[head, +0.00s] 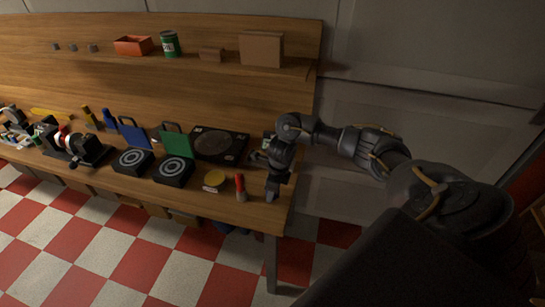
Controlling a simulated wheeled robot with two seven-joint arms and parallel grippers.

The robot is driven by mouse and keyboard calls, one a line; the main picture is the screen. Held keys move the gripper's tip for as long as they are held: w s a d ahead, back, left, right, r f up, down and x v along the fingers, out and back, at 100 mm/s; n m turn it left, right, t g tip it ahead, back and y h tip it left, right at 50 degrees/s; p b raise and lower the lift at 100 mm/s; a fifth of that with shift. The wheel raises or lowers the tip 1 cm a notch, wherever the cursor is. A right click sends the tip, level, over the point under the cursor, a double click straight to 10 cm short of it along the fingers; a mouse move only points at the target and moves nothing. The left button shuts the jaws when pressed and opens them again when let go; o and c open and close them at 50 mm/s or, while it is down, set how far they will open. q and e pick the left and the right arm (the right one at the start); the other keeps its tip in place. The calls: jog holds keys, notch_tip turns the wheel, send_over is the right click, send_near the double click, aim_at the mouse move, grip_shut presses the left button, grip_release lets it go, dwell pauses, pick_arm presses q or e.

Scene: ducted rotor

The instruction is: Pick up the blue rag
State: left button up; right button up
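I cannot clearly make out a blue rag on the workbench (170,212). A small dark blue shape (231,227) shows below the bench's front edge, partly hidden by it; I cannot tell whether it is the rag. My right gripper (271,194) hangs low over the bench's right end, pointing down, just right of a red-tipped cylinder (240,187). It is dark and small in the picture, so its opening and anything between its fingers cannot be told. My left gripper is not in view.
Black boxes with a blue panel (133,131) and a green panel (177,144), a black round-topped plate (219,145) and a yellow-lidded tin (214,180) crowd the bench's right half. A shelf holds an orange bin (133,45), a green can (170,43) and a cardboard box (261,49).

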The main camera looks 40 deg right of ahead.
jog(key=s+a+r+p, duration=0.2)
jog(key=s+a+r, duration=0.6)
jog(key=a+r, duration=0.2)
jog(key=shift+a+p, duration=0.3)
jog(key=shift+a, duration=0.5)
jog(key=shift+r, duration=0.1)
